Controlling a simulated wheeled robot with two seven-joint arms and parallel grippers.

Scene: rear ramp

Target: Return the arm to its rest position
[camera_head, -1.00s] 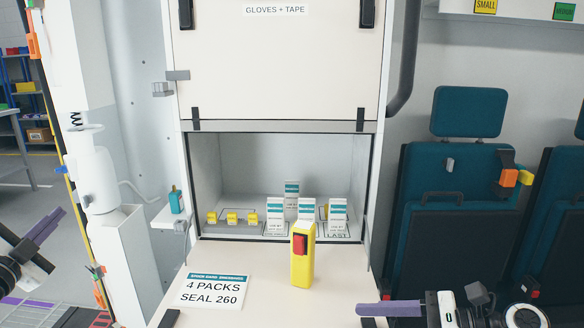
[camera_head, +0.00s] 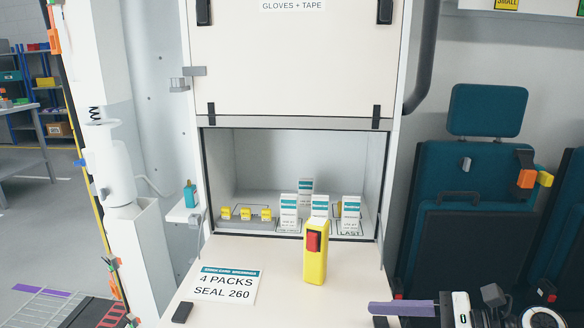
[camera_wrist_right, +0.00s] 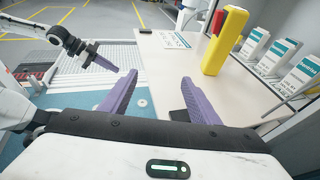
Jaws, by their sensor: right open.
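My right gripper (camera_wrist_right: 160,78) shows in the right wrist view with its two purple fingers apart and nothing between them. In the head view a purple finger of my right gripper (camera_head: 402,308) is at the bottom right, just right of the counter's edge. My left gripper (camera_wrist_right: 97,57) shows in the right wrist view at the upper left, over the grated ramp. Its opening is too small to judge. The yellow upright tool (camera_head: 315,255) with a red block stands on the cream counter (camera_head: 275,300), apart from my right gripper.
The cubby holds several white packs (camera_head: 289,212) with teal labels and a row of yellow items (camera_head: 246,213). A printed sign (camera_head: 225,285) and a small dark block (camera_head: 181,312) lie on the counter. Teal seats (camera_head: 470,190) stand at the right. A white post (camera_head: 130,210) stands left.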

